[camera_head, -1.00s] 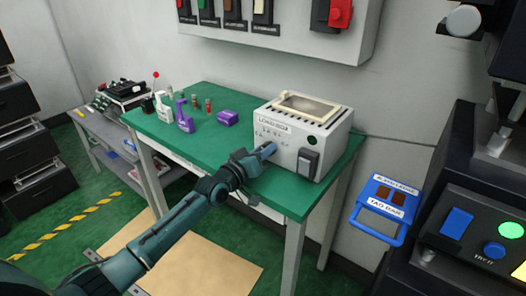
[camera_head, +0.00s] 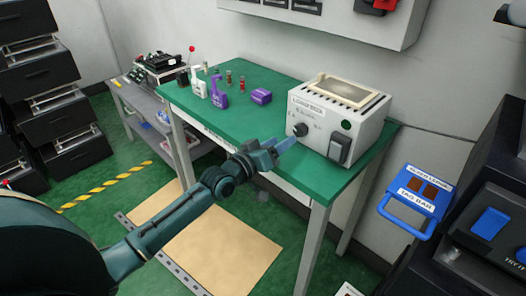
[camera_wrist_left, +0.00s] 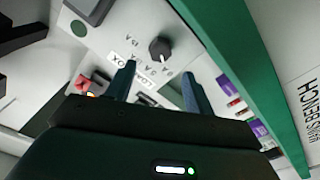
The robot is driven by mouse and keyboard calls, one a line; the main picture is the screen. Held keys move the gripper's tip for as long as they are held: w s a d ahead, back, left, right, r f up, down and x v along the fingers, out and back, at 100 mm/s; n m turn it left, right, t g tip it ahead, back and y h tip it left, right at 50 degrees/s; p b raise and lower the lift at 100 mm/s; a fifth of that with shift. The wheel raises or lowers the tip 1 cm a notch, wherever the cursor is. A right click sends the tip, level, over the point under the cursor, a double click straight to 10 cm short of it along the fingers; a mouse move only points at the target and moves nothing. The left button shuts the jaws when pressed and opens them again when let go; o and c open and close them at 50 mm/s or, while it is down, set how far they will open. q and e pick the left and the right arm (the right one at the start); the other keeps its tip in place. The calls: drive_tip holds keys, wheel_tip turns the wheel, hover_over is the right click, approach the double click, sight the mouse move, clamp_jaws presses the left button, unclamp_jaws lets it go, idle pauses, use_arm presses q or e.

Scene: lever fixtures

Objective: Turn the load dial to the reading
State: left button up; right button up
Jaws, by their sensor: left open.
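The load dial (camera_head: 300,129) is a dark round knob on the front face of the white load box (camera_head: 325,112), which stands on the green-topped bench. In the left wrist view the dial (camera_wrist_left: 160,49) shows with a light pointer mark and amp markings around it. My left gripper (camera_head: 287,146) is in front of the box, just below and left of the dial. In the wrist view its two blue fingers (camera_wrist_left: 158,80) are apart, with nothing between them, and the dial lies beyond their tips. The exact reading is too small to tell. My right gripper is not in view.
A black rocker switch (camera_head: 340,149) and a green round light (camera_head: 347,125) sit on the box face.

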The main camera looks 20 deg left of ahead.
use_arm(q)
drive_tip(key=v, duration=0.6)
drive_tip(key=shift+s, duration=0.1)
